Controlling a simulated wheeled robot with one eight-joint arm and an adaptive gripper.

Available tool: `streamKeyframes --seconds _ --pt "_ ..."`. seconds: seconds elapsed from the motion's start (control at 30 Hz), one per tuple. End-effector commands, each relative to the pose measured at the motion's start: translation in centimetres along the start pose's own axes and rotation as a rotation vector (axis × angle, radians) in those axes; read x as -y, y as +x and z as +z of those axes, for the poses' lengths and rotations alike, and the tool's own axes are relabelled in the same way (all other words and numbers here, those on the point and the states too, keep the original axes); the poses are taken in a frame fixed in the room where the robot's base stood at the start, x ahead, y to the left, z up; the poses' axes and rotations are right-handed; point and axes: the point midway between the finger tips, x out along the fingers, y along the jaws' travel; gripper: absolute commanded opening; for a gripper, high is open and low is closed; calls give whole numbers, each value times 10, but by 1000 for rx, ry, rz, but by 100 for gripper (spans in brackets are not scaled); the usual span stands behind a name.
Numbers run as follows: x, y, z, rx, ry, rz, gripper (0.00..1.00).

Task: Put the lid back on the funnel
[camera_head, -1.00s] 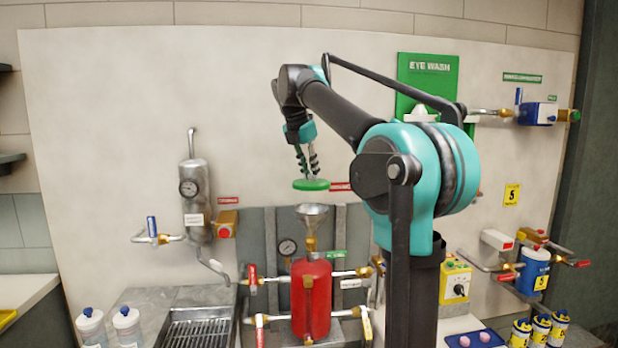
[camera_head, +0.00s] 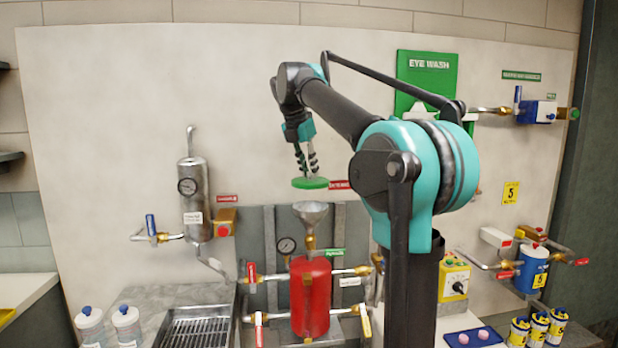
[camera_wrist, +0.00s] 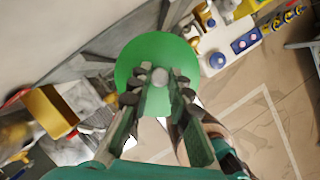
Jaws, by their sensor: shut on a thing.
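A green round lid (camera_head: 310,183) hangs level in my gripper (camera_head: 307,166), which is shut on its knob. In the wrist view the lid (camera_wrist: 150,62) lies beyond the fingertips of my gripper (camera_wrist: 160,82). The grey metal funnel (camera_head: 311,212) stands upright on top of the red tank (camera_head: 310,297), its mouth facing up. In the head view the lid is directly above the funnel, with a small gap between them. In the wrist view the lid covers the place where the funnel would be, so I cannot see the funnel there.
Valve pipes with red and yellow handles (camera_head: 252,272) flank the tank. A pressure gauge (camera_head: 287,246) is left of the funnel neck. A metal cylinder (camera_head: 194,196) hangs on the wall at left. A yellow control box (camera_head: 454,281) stands at right. Air around the lid is clear.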

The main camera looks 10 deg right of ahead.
Motion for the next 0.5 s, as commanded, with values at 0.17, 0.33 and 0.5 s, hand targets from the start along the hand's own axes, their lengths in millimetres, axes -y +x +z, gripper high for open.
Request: streamKeyframes --seconds 0.17,0.33,0.5 --pt "0 5 -2 0 0 0 0" --pt "0 19 -8 0 0 0 0" --pt "0 33 -14 0 0 0 0"
